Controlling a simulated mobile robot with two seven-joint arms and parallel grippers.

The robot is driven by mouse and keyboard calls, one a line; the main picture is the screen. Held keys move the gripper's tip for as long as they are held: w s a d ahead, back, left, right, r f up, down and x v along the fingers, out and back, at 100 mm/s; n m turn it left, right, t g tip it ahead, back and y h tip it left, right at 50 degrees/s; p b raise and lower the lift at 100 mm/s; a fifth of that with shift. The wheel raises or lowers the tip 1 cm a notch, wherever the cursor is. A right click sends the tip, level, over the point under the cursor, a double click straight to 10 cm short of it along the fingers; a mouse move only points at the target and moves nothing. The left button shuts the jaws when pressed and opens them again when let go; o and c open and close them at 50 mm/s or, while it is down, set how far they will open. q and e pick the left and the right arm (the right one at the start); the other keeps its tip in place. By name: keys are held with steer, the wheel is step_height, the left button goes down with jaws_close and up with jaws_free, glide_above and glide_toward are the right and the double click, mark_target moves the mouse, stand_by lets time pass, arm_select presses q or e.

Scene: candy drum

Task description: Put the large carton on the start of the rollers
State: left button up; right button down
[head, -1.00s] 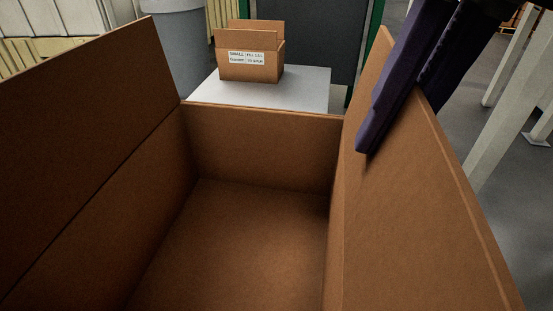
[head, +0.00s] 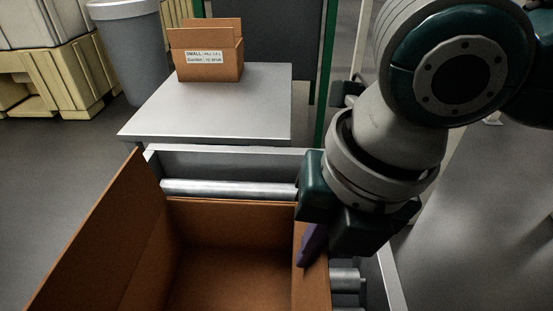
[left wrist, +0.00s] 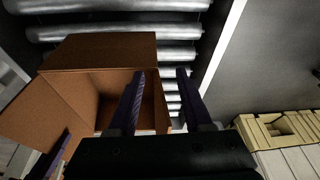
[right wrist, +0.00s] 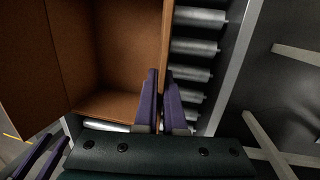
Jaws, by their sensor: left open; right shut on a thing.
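The large carton (head: 230,262) is brown and open at the top, low in the head view. It is over the rollers (head: 230,188); whether it rests on them I cannot tell. My right gripper (head: 309,244) is shut on the carton's right wall, and its purple fingers (right wrist: 160,88) pinch that wall in the right wrist view. My left gripper (left wrist: 160,85) is open in the left wrist view, with one finger over the carton's (left wrist: 110,55) opening and the other beyond its wall. The left gripper is outside the head view.
A grey table (head: 215,107) stands beyond the rollers' end and bears a small labelled carton (head: 208,58). A grey bin (head: 128,50) and yellowish crates (head: 55,75) stand at the back left. A metal rail (head: 387,280) runs along the rollers' right side.

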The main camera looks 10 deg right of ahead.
steer(key=shift+f, duration=0.2)
steer(key=c, duration=1)
jaws_free()
steer(key=shift+r, duration=0.1)
step_height(320, 180, up, 12)
steer(key=s+d+p, duration=0.1)
steer(key=p, duration=0.1)
steer(key=shift+s+d+p, duration=0.25)
steer(key=shift+d+p, duration=0.05)
steer(key=shift+d, duration=0.05)
